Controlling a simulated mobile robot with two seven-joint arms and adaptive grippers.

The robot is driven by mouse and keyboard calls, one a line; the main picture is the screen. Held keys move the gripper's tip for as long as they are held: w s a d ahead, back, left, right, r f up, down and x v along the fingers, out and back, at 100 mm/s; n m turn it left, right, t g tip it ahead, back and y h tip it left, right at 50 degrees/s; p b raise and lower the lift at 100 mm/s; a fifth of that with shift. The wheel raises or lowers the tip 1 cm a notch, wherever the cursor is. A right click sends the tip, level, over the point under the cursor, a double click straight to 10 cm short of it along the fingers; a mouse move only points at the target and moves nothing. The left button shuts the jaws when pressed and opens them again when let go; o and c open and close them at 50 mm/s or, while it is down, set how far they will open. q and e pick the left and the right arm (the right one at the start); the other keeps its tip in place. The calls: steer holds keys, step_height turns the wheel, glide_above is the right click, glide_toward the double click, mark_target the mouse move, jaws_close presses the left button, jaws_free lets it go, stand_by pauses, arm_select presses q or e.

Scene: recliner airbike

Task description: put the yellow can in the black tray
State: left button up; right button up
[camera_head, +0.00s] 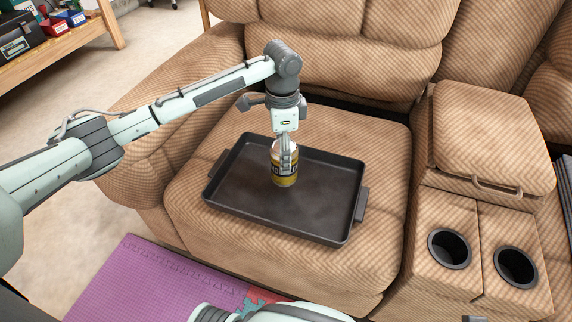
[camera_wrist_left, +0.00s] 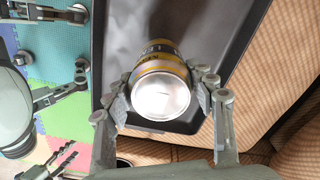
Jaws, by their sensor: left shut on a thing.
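The yellow can (camera_head: 285,180), with a silver top and a dark band, is upright over the inside of the black tray (camera_head: 230,205). My left gripper (camera_head: 285,160) points down and is shut on the can. In the left wrist view, the can (camera_wrist_left: 160,90) sits between the two fingers, its silver lid facing the camera. The can's base shows against the tray floor; whether it touches cannot be told for sure. My right gripper (camera_wrist_left: 75,45) shows at the left of the wrist view with its fingers apart and nothing between them.
The tray lies on the brown recliner seat (camera_head: 370,145). A console with two cup holders (camera_head: 449,248) is at the right. A wooden bench (camera_head: 60,55) with boxes stands at the upper left. A purple mat (camera_head: 140,285) covers the floor in front. The tray's right half is clear.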

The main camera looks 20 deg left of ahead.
mark_target(284, 181)
arm_select(q)
steer(key=shift+w+d+f, duration=0.2)
steer(key=shift+w+f, duration=0.15)
steer(key=shift+w, duration=0.3)
step_height(284, 181, down, 4)
steer(key=shift+r, duration=0.1)
arm_select(e)
steer(key=shift+v, duration=0.9)
steer(key=shift+d, duration=0.2)
arm_select(q)
steer(key=o, duration=1.2)
steer(key=shift+f, duration=0.25)
steer(key=shift+c, duration=0.2)
steer(key=o, duration=0.3)
arm_select(e)
steer(key=shift+f, duration=0.45)
steer(key=shift+w+r, duration=0.1)
